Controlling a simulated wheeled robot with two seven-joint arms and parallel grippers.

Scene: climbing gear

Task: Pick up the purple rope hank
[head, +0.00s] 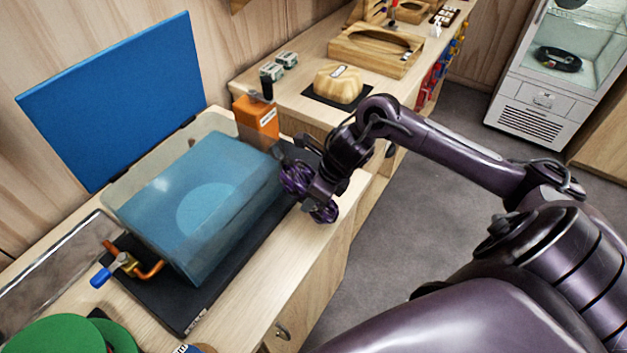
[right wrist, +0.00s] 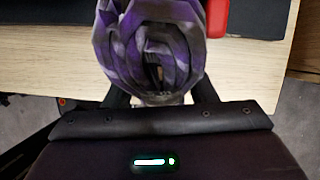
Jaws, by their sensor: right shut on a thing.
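The purple rope hank (head: 296,178) is a coiled purple and grey bundle at the right edge of the workbench, beside the translucent blue tank. My right gripper (head: 311,190) is shut on it. In the right wrist view, the hank (right wrist: 150,42) fills the space between the fingers (right wrist: 158,98), and its loops face the camera. The gripper hides part of the hank in the head view. I cannot tell how far the hank is above the bench. My left gripper is not in view.
The blue tank (head: 185,200) stands on a black mat (head: 185,322) on the bench (head: 285,290), with an orange box (head: 257,120) behind it. A red object (right wrist: 217,18) is near the hank in the wrist view. Open floor (head: 385,235) lies to the right.

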